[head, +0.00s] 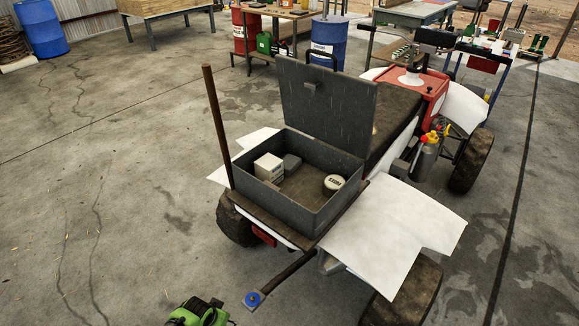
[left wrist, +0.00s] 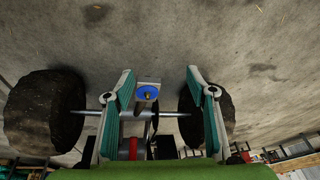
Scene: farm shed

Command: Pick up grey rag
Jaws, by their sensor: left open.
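A small dark grey block-like thing (head: 291,164) lies in the open grey metal box (head: 305,216) on the back of the small tractor; it may be the grey rag, but it is too small to be sure. A white carton (head: 268,166) stands at its left and a round pale tin (head: 333,184) at its right. My left gripper (left wrist: 158,74) is open and empty in the left wrist view, facing the tractor's rear. A green and black part of it shows at the bottom of the head view, below and left of the box. My right gripper is in neither view.
The box lid (head: 327,105) stands upright behind it. A rusty upright bar (head: 216,130) rises at its left. A drawbar with a blue knob (head: 253,298) sticks out towards me; the knob (left wrist: 148,92) shows between my fingers. White fenders (head: 395,235) flank the box.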

